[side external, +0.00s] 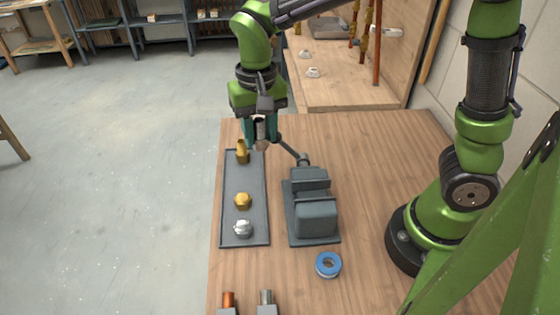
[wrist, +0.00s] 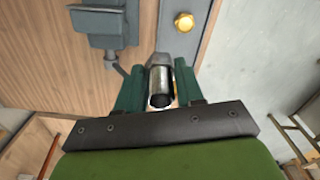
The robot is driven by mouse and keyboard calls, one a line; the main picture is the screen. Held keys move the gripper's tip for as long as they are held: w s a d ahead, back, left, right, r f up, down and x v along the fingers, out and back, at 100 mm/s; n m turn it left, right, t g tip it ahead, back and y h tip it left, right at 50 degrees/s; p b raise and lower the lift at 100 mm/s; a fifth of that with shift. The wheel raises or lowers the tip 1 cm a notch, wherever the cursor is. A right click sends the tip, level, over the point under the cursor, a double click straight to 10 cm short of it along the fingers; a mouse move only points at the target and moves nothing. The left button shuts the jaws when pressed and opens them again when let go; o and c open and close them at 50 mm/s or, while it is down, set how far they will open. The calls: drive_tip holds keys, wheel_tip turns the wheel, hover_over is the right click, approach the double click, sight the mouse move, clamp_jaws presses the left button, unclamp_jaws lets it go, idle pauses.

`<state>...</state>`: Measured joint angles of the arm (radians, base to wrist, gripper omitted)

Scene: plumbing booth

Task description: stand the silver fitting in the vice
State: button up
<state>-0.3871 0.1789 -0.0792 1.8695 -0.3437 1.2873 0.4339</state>
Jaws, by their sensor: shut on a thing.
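My gripper (side external: 261,134) has its teal fingers shut on a silver fitting (wrist: 160,82). The fitting has a hex end and a round, hollow end, and it also shows between the fingers in the side view (side external: 260,130). My gripper is raised near the far end of the grey tray (side external: 228,215), behind and left of the vice. The dark grey vice (side external: 316,217) stands on the table right of the tray, with its handle toward the far side. It also shows in the wrist view (wrist: 98,22) at upper left. Its jaw gap is hard to see.
A brass fitting (side external: 242,153), a brass hex piece (side external: 243,201) and another silver hex piece (side external: 243,228) are in the tray. A blue ring (side external: 328,265) lies in front of the vice. Copper (side external: 228,299) and silver (side external: 266,297) upright pieces stand at the near edge. Table right of the vice is clear.

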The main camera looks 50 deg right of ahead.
approach(314, 185)
drive_tip(key=a, duration=0.2)
drive_tip(key=shift+s+f, duration=0.2)
drive_tip(key=shift+f, duration=1.05)
drive_tip(key=shift+s+f, duration=0.2)
drive_tip(key=shift+f, duration=1)
drive_tip(key=shift+s+f, duration=0.2)
drive_tip(key=shift+f, duration=1.05)
drive_tip(key=o, duration=1.5)
drive_tip(key=shift+a+r, duration=0.1)
